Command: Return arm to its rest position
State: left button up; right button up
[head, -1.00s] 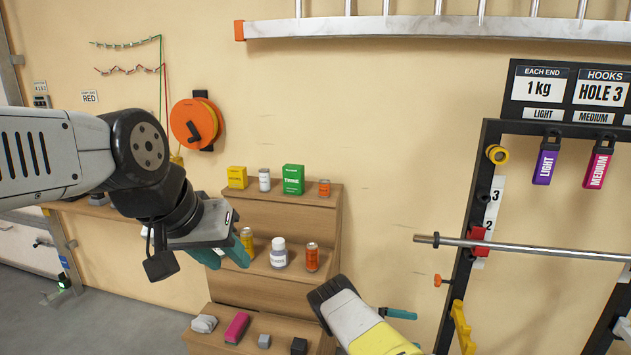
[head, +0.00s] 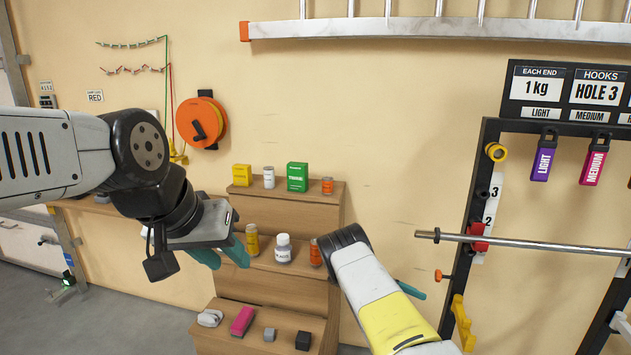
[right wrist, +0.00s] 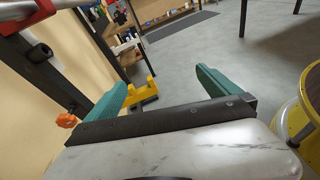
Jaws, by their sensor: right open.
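My left arm comes in from the left in the head view. Its left gripper (head: 230,264) has two teal fingers standing apart in front of the shelf, with nothing seen between them. My right arm (head: 385,305), white and yellow, rises from the bottom right of centre. Only a teal fingertip of the right gripper (head: 411,290) shows beside it in the head view; the rest is hidden behind the arm. In the right wrist view the right gripper (right wrist: 160,78) is open and empty, its teal fingers wide apart.
A stepped wooden shelf (head: 265,290) with boxes, bottles and cans stands behind my grippers. The rack upright (head: 470,215) and its steel bar (head: 540,244) are to the right. A yellow hook (head: 462,322) sits low on the upright. A yellow round object (right wrist: 300,115) is at the wrist view's right edge.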

jog(key=s+a+r+m+t+y, duration=0.1)
jog(key=s+a+r+m+y, duration=0.2)
jog(key=r, duration=0.6)
jog(key=s+a+r+m+t+y, duration=0.1)
jog(key=s+r+m+t+y, duration=0.2)
jog(key=r, duration=0.6)
jog(key=s+a+r+m+y, duration=0.1)
jog(key=s+a+r+y, duration=0.1)
jog(key=r+y, duration=0.5)
jog(key=s+a+r+m+t+y, duration=0.1)
jog(key=s+a+r+m+t, duration=0.1)
jog(key=s+a+r+t, duration=0.2)
jog(key=s+a+r+m+t+y, duration=0.2)
jog(key=s+a+r+t, duration=0.2)
jog(key=s+r, duration=0.6)
jog(key=s+a, duration=0.2)
jog(key=s, duration=0.4)
jog(key=shift+s+r, duration=0.3)
jog(key=shift+r, duration=0.05)
